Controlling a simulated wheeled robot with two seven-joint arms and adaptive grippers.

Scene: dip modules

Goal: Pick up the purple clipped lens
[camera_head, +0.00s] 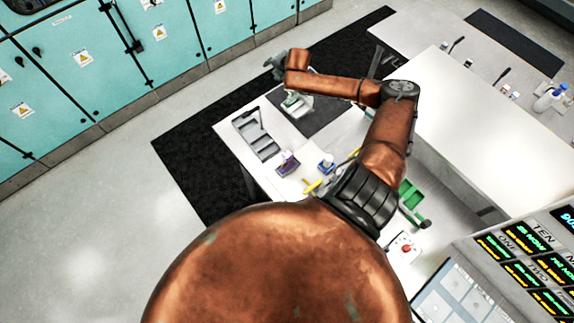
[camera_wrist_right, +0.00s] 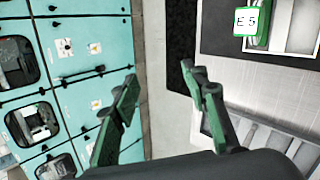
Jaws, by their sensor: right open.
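A small purple object, likely the purple clipped lens (camera_head: 288,158), sits on the white table in the head view, just below the grey slotted tray (camera_head: 257,135). It is too small to make out its clip. The purple object is not seen in the wrist view. My left gripper is not in view.
A blue item (camera_head: 326,164), yellow piece (camera_head: 312,187) and green item (camera_head: 411,196) share the table. A green module labelled E5 (camera_wrist_right: 248,22) lies in a tray at the wrist view's upper right. Teal cabinets (camera_head: 90,70) line the left. Black mat (camera_head: 190,135) covers floor beside the table.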

